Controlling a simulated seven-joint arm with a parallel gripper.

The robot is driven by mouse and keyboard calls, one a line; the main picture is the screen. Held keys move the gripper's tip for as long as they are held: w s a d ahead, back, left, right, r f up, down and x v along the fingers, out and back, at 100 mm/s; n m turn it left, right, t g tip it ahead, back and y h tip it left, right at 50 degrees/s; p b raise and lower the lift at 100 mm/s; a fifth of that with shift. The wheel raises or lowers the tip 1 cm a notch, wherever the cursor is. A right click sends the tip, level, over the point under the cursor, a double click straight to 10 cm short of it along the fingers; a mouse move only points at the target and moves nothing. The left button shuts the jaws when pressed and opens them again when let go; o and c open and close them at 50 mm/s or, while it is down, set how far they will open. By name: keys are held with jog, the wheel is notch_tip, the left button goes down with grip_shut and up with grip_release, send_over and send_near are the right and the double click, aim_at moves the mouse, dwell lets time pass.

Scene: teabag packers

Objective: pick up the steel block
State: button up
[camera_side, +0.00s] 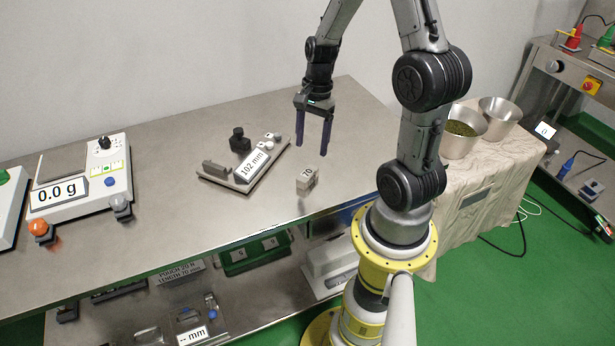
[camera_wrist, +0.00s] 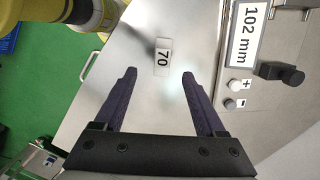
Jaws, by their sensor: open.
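The steel block is a small pale block (camera_side: 307,180) marked 70, standing on the steel table near its front edge in the side view. In the wrist view the block (camera_wrist: 162,57) lies ahead of the fingertips, roughly midway between them sideways. My gripper (camera_side: 313,148) hangs above the table with its two dark fingers pointing down. In the wrist view my gripper (camera_wrist: 160,76) is open, with nothing between the fingers. The block is apart from both fingers.
A measuring device reading 102 mm (camera_side: 252,166) stands just left of the block. A scale reading 0.0 g (camera_side: 60,193) is at the far left. Metal bowls (camera_side: 463,131) stand on a covered table at right. The table between the scale and measuring device is clear.

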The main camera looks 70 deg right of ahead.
send_over(308, 172)
jog(key=f, duration=0.5)
jog(key=shift+s, duration=0.25)
jog(key=f, duration=0.5)
jog(key=shift+w, duration=0.25)
grip_shut()
jog(key=shift+r, duration=0.1)
dwell(0.7)
